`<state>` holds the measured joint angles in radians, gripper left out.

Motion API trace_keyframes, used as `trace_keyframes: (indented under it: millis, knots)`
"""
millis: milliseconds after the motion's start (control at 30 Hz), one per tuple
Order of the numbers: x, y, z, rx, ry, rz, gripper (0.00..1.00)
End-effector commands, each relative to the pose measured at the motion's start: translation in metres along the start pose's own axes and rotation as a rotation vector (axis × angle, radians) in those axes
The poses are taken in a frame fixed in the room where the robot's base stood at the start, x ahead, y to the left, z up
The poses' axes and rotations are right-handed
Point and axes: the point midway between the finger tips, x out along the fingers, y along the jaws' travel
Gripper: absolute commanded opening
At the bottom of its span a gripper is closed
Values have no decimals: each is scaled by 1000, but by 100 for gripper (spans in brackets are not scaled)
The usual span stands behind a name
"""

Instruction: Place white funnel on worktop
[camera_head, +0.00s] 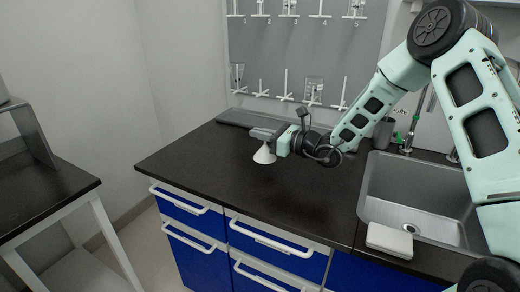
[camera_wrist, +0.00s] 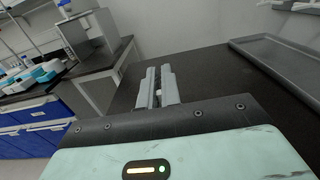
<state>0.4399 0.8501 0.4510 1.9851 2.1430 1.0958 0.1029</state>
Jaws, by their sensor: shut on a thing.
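The white funnel (camera_head: 264,154) is in the head view, wide end down, over the black worktop (camera_head: 213,160). My gripper (camera_head: 262,134) is at its top, with the jaws shut on its narrow stem. I cannot tell whether the funnel's rim touches the worktop or hangs just above it. The rest of the funnel is hidden there by the fingers.
A grey tray (camera_head: 247,120) lies along the worktop's back edge, below a grey peg board (camera_head: 300,55) with white holders. A sink (camera_head: 425,185) is at the right, with a white box (camera_head: 390,240) on its front edge. The worktop's left and front are clear.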

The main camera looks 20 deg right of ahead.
Motion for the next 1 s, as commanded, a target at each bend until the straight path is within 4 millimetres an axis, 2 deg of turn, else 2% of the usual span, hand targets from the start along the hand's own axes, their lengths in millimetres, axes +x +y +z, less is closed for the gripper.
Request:
trace_keyframes:
  millis: [167, 400, 800, 833, 900, 1000]
  knots:
    - [0, 0, -14, 0, -1, 1, 0]
    - [0, 0, -44, 1, 0, 1, 0]
    - [0, 0, -51, -1, -1, 1, 0]
    - [0, 0, -50, -1, -1, 1, 14]
    - [0, 0, -49, -1, -1, 1, 27]
    - [0, 0, -49, -1, -1, 1, 27]
